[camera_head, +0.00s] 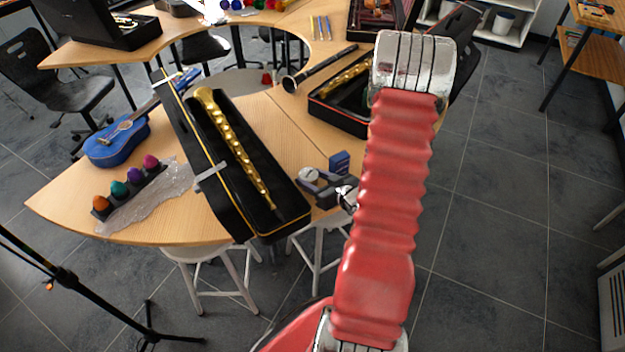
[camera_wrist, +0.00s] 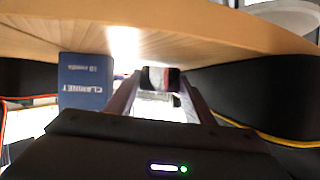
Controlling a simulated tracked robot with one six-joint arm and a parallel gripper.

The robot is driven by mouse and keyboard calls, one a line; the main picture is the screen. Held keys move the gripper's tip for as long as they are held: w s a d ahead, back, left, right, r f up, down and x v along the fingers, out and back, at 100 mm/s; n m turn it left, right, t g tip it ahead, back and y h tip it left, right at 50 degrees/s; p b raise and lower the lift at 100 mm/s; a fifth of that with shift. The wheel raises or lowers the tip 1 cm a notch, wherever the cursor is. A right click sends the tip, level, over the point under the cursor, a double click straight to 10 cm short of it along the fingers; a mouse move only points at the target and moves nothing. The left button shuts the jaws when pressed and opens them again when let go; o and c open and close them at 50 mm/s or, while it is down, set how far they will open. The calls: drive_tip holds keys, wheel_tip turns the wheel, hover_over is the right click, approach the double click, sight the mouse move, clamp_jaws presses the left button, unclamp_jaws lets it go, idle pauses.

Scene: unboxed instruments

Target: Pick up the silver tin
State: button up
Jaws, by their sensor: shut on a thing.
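The silver tin (camera_head: 309,174) is a small, round, pale metallic thing near the table's front edge in the head view. My gripper (camera_head: 311,182) is shut on it. In the wrist view, which is upside down, the tin (camera_wrist: 160,78) shows shiny with dark and reddish reflections between the two fingertips (camera_wrist: 160,86). Whether the tin touches the tabletop or is held just above it, I cannot tell. My red arm hides part of the view right of the gripper.
A blue clarinet box (camera_head: 339,162) stands close beside my gripper; it also shows in the wrist view (camera_wrist: 86,82). An open black case (camera_head: 265,150) with a golden flute-like instrument lies just left. Another open case (camera_head: 330,122) lies behind. A black clarinet (camera_head: 315,68) lies farther back.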

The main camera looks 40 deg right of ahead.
sight(312, 177)
drive_tip(key=shift+r, duration=4.65)
